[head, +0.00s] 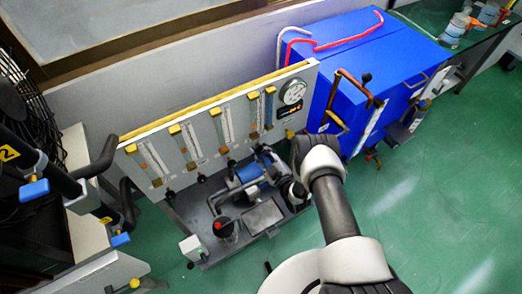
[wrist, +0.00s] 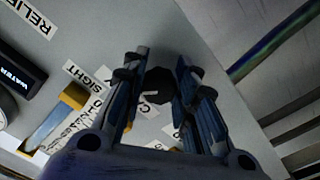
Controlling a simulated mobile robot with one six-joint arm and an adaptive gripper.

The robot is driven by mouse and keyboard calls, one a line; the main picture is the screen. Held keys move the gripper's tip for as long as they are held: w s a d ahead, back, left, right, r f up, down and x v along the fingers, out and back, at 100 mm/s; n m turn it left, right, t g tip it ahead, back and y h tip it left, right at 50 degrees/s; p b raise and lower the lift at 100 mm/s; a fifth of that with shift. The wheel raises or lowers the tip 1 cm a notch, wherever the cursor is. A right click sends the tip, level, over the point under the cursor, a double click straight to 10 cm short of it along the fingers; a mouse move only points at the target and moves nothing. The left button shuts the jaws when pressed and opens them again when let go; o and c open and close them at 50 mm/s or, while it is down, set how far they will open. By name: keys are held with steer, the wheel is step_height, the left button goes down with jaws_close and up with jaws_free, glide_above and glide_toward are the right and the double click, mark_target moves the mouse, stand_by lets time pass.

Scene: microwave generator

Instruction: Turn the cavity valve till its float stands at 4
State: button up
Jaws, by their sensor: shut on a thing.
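A dark, faceted valve knob (wrist: 158,84) sits on the grey panel between my gripper's (wrist: 160,76) two blue-black fingers in the wrist view. The fingers are shut on it. A white label beneath it is partly hidden by a finger, so I cannot confirm the valve's name. In the head view, my wrist covers the knob at the lower right of the flow-meter panel (head: 205,125). Several upright float tubes with yellow ends (head: 222,125) stand on that panel. Their floats and scale numbers are too small to read.
A round gauge (head: 292,91) is at the panel's upper right. A blue cabinet (head: 345,65) with red and copper pipes stands to the right. Pumps and piping sit on a grey base (head: 205,220) below the panel. Green floor (head: 440,200) is open at the right.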

steer(key=shift+n, duration=0.3)
steer(key=o, duration=1)
steer(key=shift+o, duration=0.2)
steer(key=v, duration=1.2)
